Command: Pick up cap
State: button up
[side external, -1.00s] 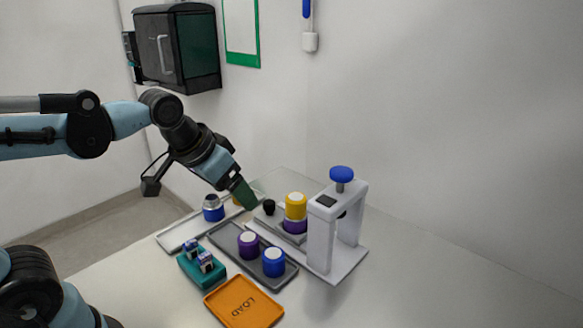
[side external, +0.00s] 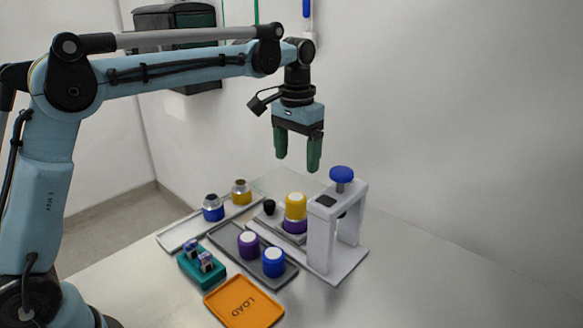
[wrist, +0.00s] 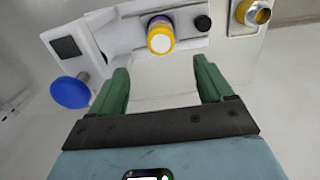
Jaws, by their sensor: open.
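My gripper (side external: 297,164) is open and empty, pointing down well above the press base. A yellow cap-like piece with a white top (side external: 296,206) sits stacked on a purple piece (side external: 295,226) beside the press. In the wrist view the yellow piece (wrist: 161,39) shows just beyond the gap between my fingers (wrist: 163,82), not between them. A purple cap-like piece (side external: 248,244) and a blue one (side external: 273,262), both white-topped, stand on a grey tray (side external: 225,243). I cannot tell which one the task calls the cap.
A white press (side external: 321,240) with a blue knob (side external: 341,174) stands right of the stack. A small black knob (side external: 269,207) is left of it. Silver-topped blue (side external: 213,207) and yellow (side external: 241,192) containers stand behind. A teal block (side external: 189,272) and orange LOAD tray (side external: 244,303) are in front.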

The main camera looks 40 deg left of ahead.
aim_at(295, 197)
notch_tip(295, 197, down, 12)
jog(key=shift+s+f, duration=0.1)
jog(key=c, duration=1.1)
